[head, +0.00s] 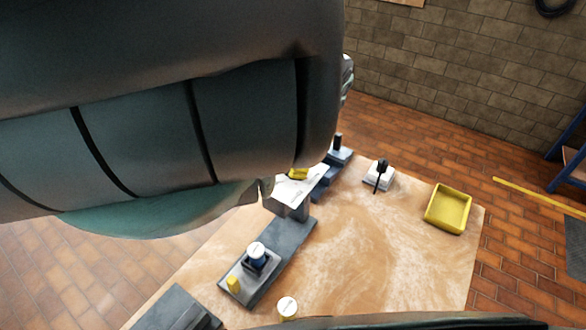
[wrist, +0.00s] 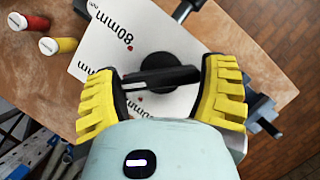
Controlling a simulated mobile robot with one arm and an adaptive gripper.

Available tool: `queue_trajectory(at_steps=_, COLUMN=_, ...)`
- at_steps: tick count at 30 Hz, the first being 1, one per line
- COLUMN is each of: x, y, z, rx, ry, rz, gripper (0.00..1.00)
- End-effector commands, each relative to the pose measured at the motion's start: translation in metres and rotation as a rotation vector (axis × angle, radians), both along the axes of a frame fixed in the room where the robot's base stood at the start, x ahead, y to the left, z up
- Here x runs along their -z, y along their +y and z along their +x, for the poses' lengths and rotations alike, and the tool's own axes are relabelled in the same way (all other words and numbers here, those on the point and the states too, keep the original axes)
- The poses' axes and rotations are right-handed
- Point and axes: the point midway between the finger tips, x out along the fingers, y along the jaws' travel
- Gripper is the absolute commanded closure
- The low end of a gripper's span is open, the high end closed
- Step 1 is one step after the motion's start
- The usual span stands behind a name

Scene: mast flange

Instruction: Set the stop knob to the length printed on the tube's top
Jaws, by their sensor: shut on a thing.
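My gripper (wrist: 162,88) has its two yellow fingers around the black stop knob (wrist: 158,62), shut on its bar handle, in the wrist view. The knob sits over a white dial plate (wrist: 105,48) with red dots. "80mm" is printed up and left of the knob; another label by the left finger is partly hidden. In the head view my arm covers the knob, and a yellow finger (head: 298,174) shows over the plate (head: 305,186). A white-topped tube (head: 257,250) stands upright in a dark holder. Its top print is too small to read.
A yellow peg (head: 233,284) and another white-topped piece (head: 287,307) stand near the holder. A yellow tray (head: 448,208) and a white block with a black lever (head: 380,176) lie right. The wooden table is clear between the rail and tray.

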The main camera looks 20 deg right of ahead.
Motion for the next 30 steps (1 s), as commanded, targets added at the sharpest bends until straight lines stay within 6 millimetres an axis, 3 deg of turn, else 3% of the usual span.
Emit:
queue_trajectory(at_steps=1, x=0.0069, y=0.0013, z=0.0016, rx=-0.048, ry=-0.002, rz=0.002, gripper=0.62)
queue_trajectory(at_steps=18, x=0.004, y=0.0012, z=0.0006, rx=-0.56, ry=0.001, rz=0.002, gripper=0.62)
queue_trajectory(at_steps=30, x=0.0014, y=0.0018, z=-0.0002, rx=-0.755, ry=0.002, rz=0.006, gripper=0.62)
